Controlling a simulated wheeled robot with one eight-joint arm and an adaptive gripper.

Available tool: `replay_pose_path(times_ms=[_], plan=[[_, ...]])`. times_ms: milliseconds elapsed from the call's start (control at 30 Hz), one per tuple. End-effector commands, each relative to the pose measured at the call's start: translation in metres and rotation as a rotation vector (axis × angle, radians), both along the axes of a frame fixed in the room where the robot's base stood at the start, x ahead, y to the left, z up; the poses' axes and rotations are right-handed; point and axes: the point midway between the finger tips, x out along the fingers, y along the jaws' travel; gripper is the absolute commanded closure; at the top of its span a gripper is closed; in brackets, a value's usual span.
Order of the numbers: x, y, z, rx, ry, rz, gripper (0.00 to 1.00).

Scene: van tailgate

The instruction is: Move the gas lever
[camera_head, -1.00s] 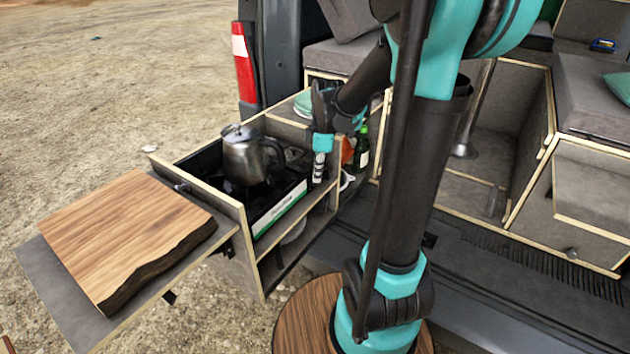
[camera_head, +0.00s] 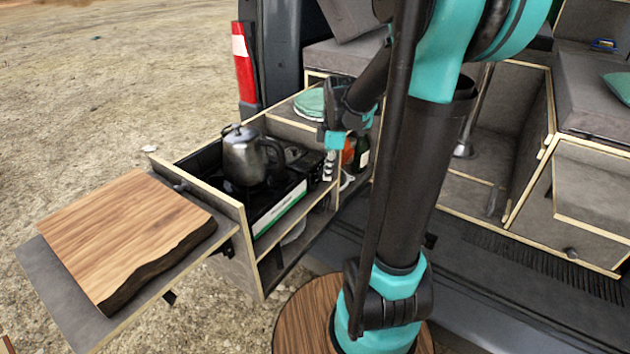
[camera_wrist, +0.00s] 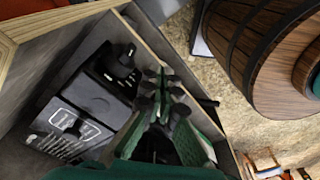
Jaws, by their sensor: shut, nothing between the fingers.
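The camping stove (camera_head: 283,208) sits in the pulled-out drawer of the van, with a metal kettle (camera_head: 247,158) on it. My gripper (camera_head: 329,172) is shut and empty, above the right end of the stove in the head view. In the wrist view my gripper's fingers (camera_wrist: 165,82) are together at the tips, to the right of the dark stove body (camera_wrist: 92,98). A black knob-like part (camera_wrist: 120,64) stands at the stove's upper edge there, left of the fingertips and apart from them in the picture. I cannot tell for sure which part is the gas lever.
A wooden cutting board (camera_head: 125,235) lies on the fold-out shelf at left. Bottles (camera_head: 361,155) stand behind my gripper. The drawer wall (camera_head: 205,195) stands left of the stove. A round wooden stool top (camera_head: 300,315) is below, near my arm.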

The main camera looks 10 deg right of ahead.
Motion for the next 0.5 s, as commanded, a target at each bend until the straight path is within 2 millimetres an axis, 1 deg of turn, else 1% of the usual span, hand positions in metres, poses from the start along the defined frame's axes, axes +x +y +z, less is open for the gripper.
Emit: replay_pose_path(times_ms=[167,500], plan=[[-0.001,-0.002,0.023,0.0,0.0,-0.001,1.0],[-0.002,-0.008,0.083,0.0,0.0,0.0,1.0]])
